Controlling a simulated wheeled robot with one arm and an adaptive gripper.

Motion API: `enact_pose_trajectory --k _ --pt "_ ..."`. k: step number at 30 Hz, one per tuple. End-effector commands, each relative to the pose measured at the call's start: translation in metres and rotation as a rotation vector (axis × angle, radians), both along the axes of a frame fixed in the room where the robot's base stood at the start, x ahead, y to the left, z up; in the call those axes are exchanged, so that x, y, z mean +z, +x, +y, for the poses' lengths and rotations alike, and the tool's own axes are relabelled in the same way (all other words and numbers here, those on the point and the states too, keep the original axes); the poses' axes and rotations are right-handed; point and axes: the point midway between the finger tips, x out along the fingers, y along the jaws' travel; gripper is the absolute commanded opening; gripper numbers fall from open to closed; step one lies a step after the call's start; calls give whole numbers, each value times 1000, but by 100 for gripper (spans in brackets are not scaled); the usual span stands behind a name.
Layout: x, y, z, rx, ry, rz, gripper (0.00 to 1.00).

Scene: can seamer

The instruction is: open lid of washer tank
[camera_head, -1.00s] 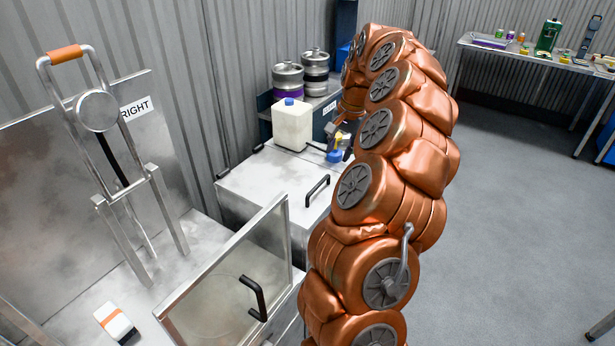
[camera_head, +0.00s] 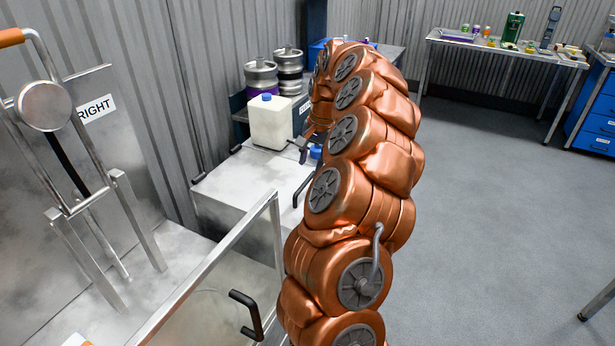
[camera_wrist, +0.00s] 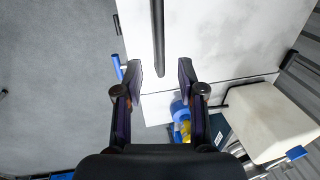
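The washer tank appears to be the pale metal box whose flat lid (camera_head: 235,195) lies shut in the head view. The lid also fills much of the upper wrist view (camera_wrist: 220,35). A black bar handle (camera_wrist: 158,35) stands on the lid; in the head view the handle (camera_head: 302,190) is partly hidden by my arm. My gripper (camera_wrist: 161,70) is open and empty, its fingertips either side of the handle's line, near its lower end. I cannot tell the height gap, and no contact shows. In the head view my gripper is mostly hidden behind my copper arm.
A white jug (camera_head: 270,122) with a blue cap stands at the lid's back; it is right of my gripper in the wrist view (camera_wrist: 265,120). A blue and yellow item (camera_wrist: 181,120) lies below my fingers. A framed clear panel (camera_head: 205,285) stands nearer. Floor at right is open.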

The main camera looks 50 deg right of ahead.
Motion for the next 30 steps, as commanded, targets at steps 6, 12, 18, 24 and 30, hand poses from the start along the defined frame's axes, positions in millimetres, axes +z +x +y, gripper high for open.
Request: enact_pose_trajectory --k 6,12,18,24,30 --pt "-29 5 3 0 5 2 39" --pt "-54 9 2 -2 1 1 39" --pt "-61 10 2 -4 -1 -2 39" --pt "-61 10 2 -4 -1 -2 33" --pt "-61 10 2 -4 0 -1 12"
